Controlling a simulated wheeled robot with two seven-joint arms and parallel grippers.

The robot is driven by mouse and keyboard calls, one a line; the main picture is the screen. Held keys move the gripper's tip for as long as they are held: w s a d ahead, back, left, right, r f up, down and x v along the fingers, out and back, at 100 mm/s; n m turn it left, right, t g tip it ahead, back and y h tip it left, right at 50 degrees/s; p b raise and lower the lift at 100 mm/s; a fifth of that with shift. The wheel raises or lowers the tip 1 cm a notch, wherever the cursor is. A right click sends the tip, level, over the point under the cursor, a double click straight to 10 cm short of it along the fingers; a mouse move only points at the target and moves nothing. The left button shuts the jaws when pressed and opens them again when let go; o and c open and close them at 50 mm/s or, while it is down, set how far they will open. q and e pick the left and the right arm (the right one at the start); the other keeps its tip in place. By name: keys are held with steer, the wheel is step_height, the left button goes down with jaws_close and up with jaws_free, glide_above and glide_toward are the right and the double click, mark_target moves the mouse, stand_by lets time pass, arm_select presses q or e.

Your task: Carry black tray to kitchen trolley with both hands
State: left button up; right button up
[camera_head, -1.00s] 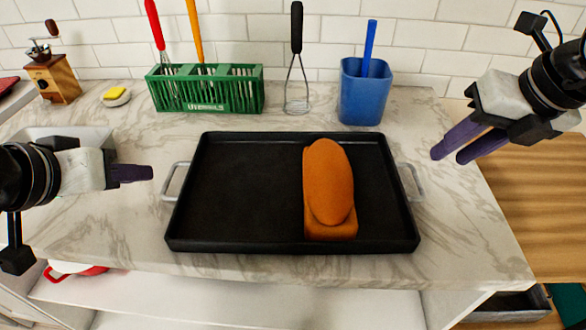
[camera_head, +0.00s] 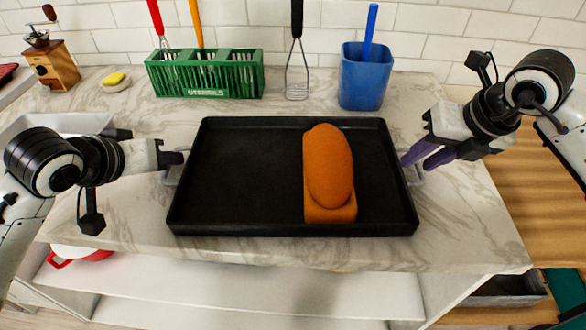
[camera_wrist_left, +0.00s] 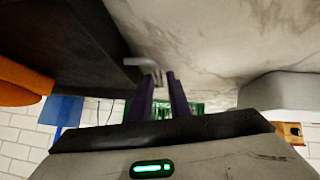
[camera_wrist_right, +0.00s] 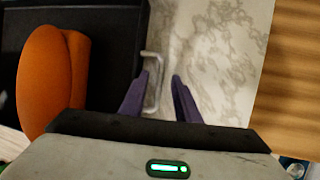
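The black tray (camera_head: 255,205) lies flat on the marble counter with an orange loaf-like object (camera_head: 329,170) on its right half. It has a metal handle at each short side. My left gripper (camera_head: 181,158) is at the left handle. In the left wrist view its purple fingers (camera_wrist_left: 160,82) are open, with the handle (camera_wrist_left: 145,68) between or just before the tips. My right gripper (camera_head: 412,163) is at the right handle. In the right wrist view its fingers (camera_wrist_right: 161,82) are open, with the handle (camera_wrist_right: 151,85) between them, nearer the left finger.
A green utensil basket (camera_head: 205,75), a whisk-like masher (camera_head: 297,75) and a blue container (camera_head: 364,77) stand behind the tray. A wooden surface (camera_head: 530,190) lies right of the counter.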

arm_select(q)
steer(key=shift+w+f, duration=0.15)
arm_select(e)
steer(key=shift+f, duration=0.2)
arm_select(q)
jaws_close()
arm_select(e)
jaws_close()
steer(key=shift+w+r, duration=0.15)
stand_by(0.9)
